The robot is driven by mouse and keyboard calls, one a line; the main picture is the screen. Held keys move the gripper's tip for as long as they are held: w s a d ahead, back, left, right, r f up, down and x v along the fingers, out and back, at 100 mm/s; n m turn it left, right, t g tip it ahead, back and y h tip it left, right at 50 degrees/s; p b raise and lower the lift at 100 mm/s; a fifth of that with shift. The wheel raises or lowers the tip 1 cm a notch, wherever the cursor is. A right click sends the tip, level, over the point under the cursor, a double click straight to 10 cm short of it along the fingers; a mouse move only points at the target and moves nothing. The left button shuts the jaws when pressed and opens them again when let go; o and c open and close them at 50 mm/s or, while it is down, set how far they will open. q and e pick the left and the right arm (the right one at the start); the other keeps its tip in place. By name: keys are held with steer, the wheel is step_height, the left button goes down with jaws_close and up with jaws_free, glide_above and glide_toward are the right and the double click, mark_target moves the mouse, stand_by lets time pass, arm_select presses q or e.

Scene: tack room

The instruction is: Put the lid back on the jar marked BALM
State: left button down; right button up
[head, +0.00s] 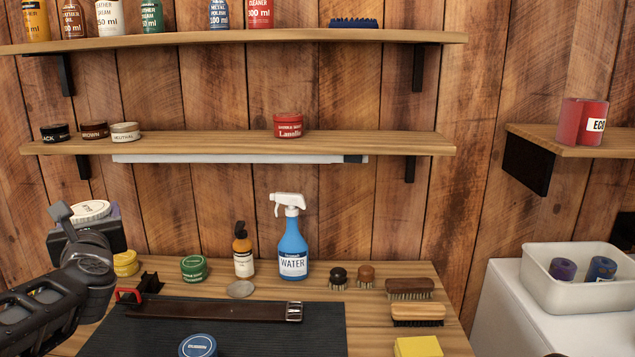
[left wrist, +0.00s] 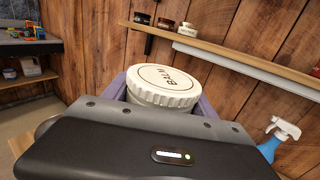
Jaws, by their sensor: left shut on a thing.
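A white round lid (left wrist: 165,84) with a ribbed edge and the word BALM on top sits between the purple-grey fingers of my left gripper (left wrist: 162,98). The fingers are shut on it. A white part shows under its ribbed rim; the gripper body hides the rest, so I cannot tell whether a jar is below. In the head view the lid (head: 87,210) shows at the left, in my left gripper (head: 90,218), raised above the bench's back left corner. I see no separate jar marked BALM. My right gripper is not in view.
The wooden bench (head: 449,331) holds a yellow tin (head: 125,263), green tin (head: 194,268), blue tin (head: 198,346), flat grey disc (head: 240,289), brown bottle (head: 243,257), blue spray bottle (head: 293,245), strap (head: 215,309) and several brushes. A shelf (head: 220,143) hangs above.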

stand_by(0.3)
arm_select(q)
steer(key=d+f+m+t+h, duration=0.1)
steer(key=d+f+h, duration=0.3)
steer(key=d+f, duration=0.4)
steer(key=d+f+m+t+h, duration=0.1)
steer(key=d+f+m+h, duration=0.3)
steer(key=d, duration=1.4)
steer(key=d+f+m+h, duration=0.3)
steer(key=d+f+h, duration=0.1)
steer(key=d+f, duration=0.9)
steer(key=shift+d+t, duration=0.4)
steer(key=shift+d, duration=0.1)
steer(key=shift+s, duration=0.1)
